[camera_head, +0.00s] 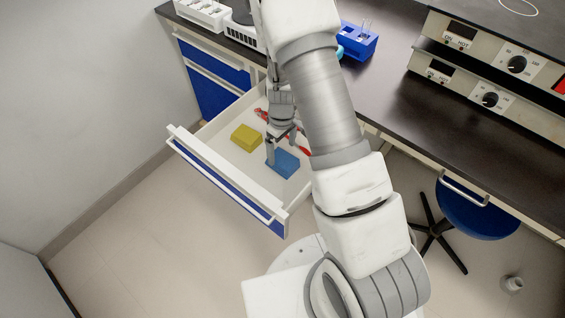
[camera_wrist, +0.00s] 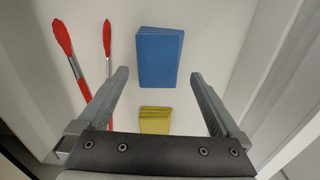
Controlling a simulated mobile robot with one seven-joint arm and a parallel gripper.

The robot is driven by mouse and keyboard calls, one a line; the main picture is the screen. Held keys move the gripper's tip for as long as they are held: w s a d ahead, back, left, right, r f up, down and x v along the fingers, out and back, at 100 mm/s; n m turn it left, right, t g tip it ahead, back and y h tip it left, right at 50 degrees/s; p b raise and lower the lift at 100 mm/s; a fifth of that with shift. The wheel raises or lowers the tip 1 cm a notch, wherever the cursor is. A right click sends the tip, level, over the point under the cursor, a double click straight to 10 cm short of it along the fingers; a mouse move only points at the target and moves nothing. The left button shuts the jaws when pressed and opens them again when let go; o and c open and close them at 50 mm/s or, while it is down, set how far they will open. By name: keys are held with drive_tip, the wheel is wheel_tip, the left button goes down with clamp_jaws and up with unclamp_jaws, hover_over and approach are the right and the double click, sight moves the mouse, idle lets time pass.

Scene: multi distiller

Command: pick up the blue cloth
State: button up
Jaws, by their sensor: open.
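The blue cloth (camera_head: 284,163) is a folded rectangular stack lying in the open drawer (camera_head: 229,182), near its front right end. In the wrist view the blue cloth (camera_wrist: 160,57) lies just beyond the fingertips, roughly centred between them. My gripper (camera_head: 284,150) is over the drawer beside the blue cloth, its fingers pointing down. In the wrist view my gripper (camera_wrist: 160,74) is open, with nothing between its fingertips held.
A folded yellow cloth (camera_head: 246,137) lies to the left in the drawer. A red-handled tool (camera_head: 302,150) lies behind the cloths. The drawer walls stand close around. A dark counter holds a blue tube rack (camera_head: 358,44). A blue stool (camera_head: 478,215) stands at right.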

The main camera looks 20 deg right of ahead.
sight(283, 159)
wheel_tip(283, 159, down, 4)
drive_tip(key=shift+f+b, duration=0.15)
drive_tip(key=shift+b, duration=0.4)
drive_tip(key=shift+c, duration=0.2)
drive_tip(key=c, duration=1.1)
wheel_tip(283, 159, up, 5)
drive_tip(key=shift+p, duration=0.85)
drive_tip(key=s+d+r, duration=0.2)
drive_tip(key=d, duration=0.1)
drive_tip(key=s+d+r, duration=0.2)
drive_tip(key=s+d, duration=0.1)
drive_tip(key=s+d+r+p, duration=0.1)
drive_tip(key=s+d+r, duration=0.1)
drive_tip(key=d, duration=0.1)
drive_tip(key=shift+s, duration=0.3)
